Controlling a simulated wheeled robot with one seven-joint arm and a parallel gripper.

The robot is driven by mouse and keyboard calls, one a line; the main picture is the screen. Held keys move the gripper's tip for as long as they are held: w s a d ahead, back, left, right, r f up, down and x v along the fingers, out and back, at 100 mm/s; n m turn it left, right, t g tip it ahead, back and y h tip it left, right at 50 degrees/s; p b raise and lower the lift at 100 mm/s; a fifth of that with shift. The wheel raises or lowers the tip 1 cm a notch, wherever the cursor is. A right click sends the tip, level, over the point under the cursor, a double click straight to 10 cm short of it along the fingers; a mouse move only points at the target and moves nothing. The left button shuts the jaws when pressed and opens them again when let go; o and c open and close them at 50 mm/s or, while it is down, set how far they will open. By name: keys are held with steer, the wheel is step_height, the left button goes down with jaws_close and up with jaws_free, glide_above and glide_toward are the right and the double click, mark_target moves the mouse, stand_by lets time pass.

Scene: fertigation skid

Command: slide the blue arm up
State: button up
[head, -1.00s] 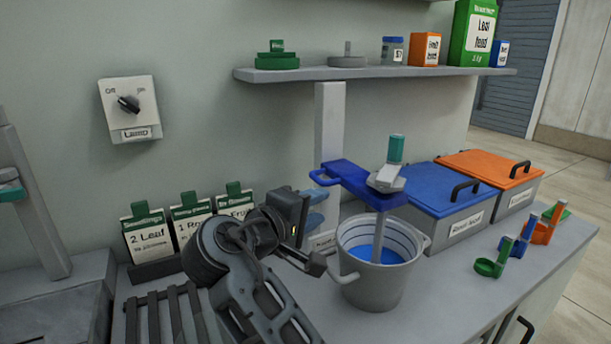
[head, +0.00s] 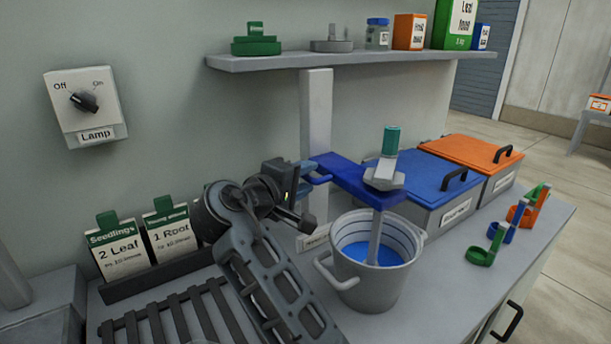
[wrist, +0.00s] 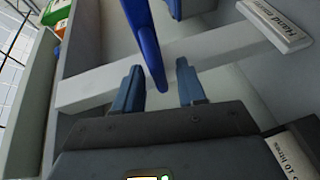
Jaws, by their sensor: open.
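The blue arm (head: 352,178) juts out from the upright grey post (head: 317,125). At its outer end it carries a stirrer (head: 385,172) with a teal top, whose shaft reaches down into the grey bucket (head: 372,285) of blue liquid. My gripper (head: 318,172) is at the arm's left end, where its fingers overlap the handle. In the wrist view, my gripper (wrist: 159,77) has its two blue fingers apart. The blue bar (wrist: 147,45) of the arm's handle reaches between them, with a gap visible on both sides.
A shelf (head: 360,60) with jars and boxes hangs above the post. Blue-lidded (head: 440,180) and orange-lidded (head: 475,153) bins stand at the right. Small coloured scoops (head: 485,257) sit near the counter's right edge. Cards (head: 118,248) and a slatted rack (head: 180,320) lie left.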

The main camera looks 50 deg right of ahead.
steer(key=shift+d, duration=0.45)
steer(key=shift+c, duration=0.2)
jaws_close()
